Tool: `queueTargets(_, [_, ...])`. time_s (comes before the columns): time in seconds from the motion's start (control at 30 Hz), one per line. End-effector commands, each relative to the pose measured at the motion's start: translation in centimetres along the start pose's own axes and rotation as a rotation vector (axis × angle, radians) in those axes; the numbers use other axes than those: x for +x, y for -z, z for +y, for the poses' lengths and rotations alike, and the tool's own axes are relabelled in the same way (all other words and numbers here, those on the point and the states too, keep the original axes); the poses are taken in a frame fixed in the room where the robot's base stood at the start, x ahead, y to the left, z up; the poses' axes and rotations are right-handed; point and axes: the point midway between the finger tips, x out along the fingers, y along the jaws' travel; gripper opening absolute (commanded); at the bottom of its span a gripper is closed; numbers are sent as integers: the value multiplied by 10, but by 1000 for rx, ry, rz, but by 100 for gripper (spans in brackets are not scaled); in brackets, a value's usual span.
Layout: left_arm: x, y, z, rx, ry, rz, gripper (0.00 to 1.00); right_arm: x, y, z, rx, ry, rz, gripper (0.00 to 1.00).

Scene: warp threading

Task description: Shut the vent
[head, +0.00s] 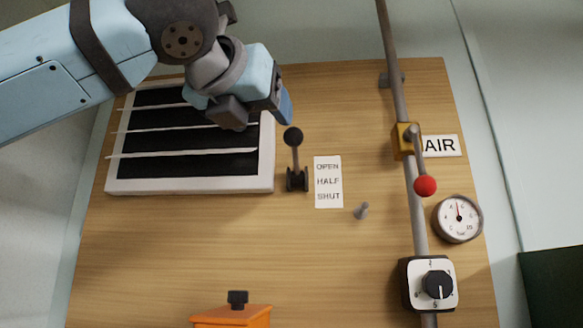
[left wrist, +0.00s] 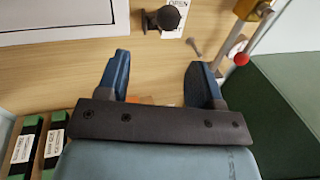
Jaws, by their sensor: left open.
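The vent (head: 190,186) is a white-framed panel at the upper left of the wooden board. Its thin white slats show nearly edge-on with wide dark gaps, so it stands open. The vent lever (head: 294,155) is to its right, its black ball knob pointing up, beside the OPEN line of the label (head: 328,182) reading OPEN, HALF, SHUT. My left gripper (head: 284,106) is open and empty, close above the knob in the picture. In the left wrist view the knob (left wrist: 167,17) lies beyond the blue fingers, not between them. My right gripper is not in view.
A pipe (head: 419,215) runs down the right side with a red-knobbed valve lever (head: 425,186), a gauge (head: 458,218) and a dial (head: 437,284). A small grey peg (head: 362,211) sticks out right of the label. An orange box (head: 232,316) is at the bottom.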

Motion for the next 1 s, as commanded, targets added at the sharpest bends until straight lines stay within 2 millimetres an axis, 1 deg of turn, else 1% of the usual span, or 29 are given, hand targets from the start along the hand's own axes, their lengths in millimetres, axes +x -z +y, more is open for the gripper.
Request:
queueTargets(0.07, [2,-2,-1,1,1,-2,60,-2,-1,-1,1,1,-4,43])
queueTargets(0.17, [12,-3,0,-1,0,-1,60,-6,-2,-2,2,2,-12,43])
queueTargets(0.27, [29,-3,-1,0,0,1,60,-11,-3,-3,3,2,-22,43])
queueTargets(0.3, [38,-3,-1,-1,1,2,60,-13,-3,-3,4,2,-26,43])
queueTargets(0.5, [82,-4,0,-2,0,1,60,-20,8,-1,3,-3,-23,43])
queueTargets(0.7, [117,-3,0,-1,0,0,60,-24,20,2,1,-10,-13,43])
queueTargets(0.83, [130,-3,0,-1,0,-1,60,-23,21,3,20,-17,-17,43])
queueTargets(1.0, [137,-1,0,-1,0,-1,60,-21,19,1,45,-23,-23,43])
